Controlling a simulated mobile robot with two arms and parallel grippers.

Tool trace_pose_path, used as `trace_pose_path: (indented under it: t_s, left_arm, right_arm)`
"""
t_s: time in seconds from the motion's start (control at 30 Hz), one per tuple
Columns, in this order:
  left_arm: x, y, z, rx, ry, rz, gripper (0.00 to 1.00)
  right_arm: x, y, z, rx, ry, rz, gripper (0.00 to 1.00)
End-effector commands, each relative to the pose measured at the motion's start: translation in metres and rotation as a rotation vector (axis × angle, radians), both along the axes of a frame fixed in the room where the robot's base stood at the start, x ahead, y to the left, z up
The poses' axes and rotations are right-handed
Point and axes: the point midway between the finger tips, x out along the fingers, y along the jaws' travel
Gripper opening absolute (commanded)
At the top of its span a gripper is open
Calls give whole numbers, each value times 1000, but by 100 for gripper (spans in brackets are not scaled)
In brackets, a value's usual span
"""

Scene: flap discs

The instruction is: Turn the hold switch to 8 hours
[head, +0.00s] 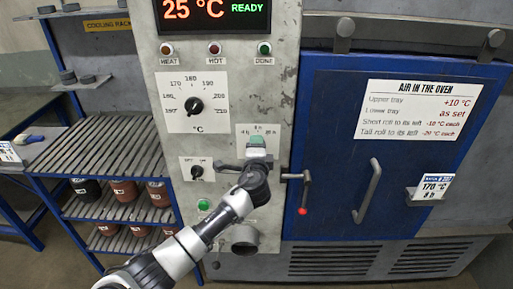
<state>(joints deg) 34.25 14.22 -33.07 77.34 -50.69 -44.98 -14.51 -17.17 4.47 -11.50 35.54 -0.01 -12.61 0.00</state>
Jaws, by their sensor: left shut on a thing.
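The hold switch's white scale plate (242,132) is on the grey control panel, low and right of the temperature dial. Its hour marks show only in part above my gripper and are too small to read surely. My left gripper (257,151) is at this plate, shut on the hold switch's knob. The gripper hides the knob, so I cannot tell where its pointer stands. My right gripper is not in view.
The temperature dial (194,106) and a smaller switch (197,171) are left of my gripper. The display (214,12) reads 25 °C READY. A red-tipped lever (303,195) and the blue oven door (335,140) are close on the right. A slatted rack (100,150) stands left.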

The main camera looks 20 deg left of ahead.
Motion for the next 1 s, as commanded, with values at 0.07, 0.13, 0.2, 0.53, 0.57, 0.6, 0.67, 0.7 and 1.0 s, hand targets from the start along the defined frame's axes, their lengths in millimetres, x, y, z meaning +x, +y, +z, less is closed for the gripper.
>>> trace_pose_path:
  t_s: [0.07, 0.13, 0.2, 0.53, 0.57, 0.6, 0.67, 0.7, 1.0]
  left_arm:
    - [0, 0, -1, 0, 2, 0, 22]
    - [0, 0, -1, 0, 2, 0, 22]
    - [0, 0, -1, -1, 2, 0, 22]
    - [0, 0, -1, -1, 1, 0, 72]
    - [0, 0, -1, -1, 1, 0, 72]
    - [0, 0, -1, -1, 1, 0, 72]
    - [0, 0, -1, -1, 1, 0, 72]
    - [-1, 0, -1, -1, 0, 0, 72]
    - [-29, -8, -3, -4, 0, -3, 72]
  right_arm:
    - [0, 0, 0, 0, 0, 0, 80]
    - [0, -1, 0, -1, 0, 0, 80]
    - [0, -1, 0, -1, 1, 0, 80]
    - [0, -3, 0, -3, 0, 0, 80]
    - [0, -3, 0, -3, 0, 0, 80]
    - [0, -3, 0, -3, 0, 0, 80]
    - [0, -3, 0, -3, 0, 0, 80]
    - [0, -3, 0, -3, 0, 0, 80]
    - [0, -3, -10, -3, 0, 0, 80]
